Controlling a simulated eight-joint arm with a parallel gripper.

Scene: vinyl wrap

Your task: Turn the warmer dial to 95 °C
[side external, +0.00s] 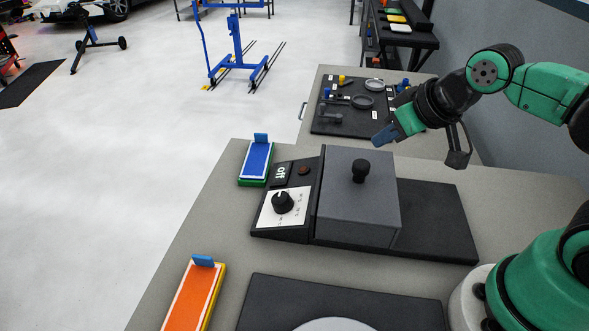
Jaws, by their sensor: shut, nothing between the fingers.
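The warmer (358,210) is a grey box with a black knob on its lid, standing on a black base on the bench. Its dial (283,202) is a black knob on a white plate at the front left of the warmer. The dial's scale marks are too small to read. A black switch marked "Off" (281,173) and a dark red round lamp (304,170) sit beside the dial. My gripper (380,141) is shut and empty, with blue fingertips. It is in the air behind and above the warmer, apart from the dial.
A tray with a blue pad (257,160) lies left of the warmer, and one with an orange pad (195,297) lies at the front left. A black board with tools (349,112) is behind. A dark panel (275,300) is in front. The space above the dial is clear.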

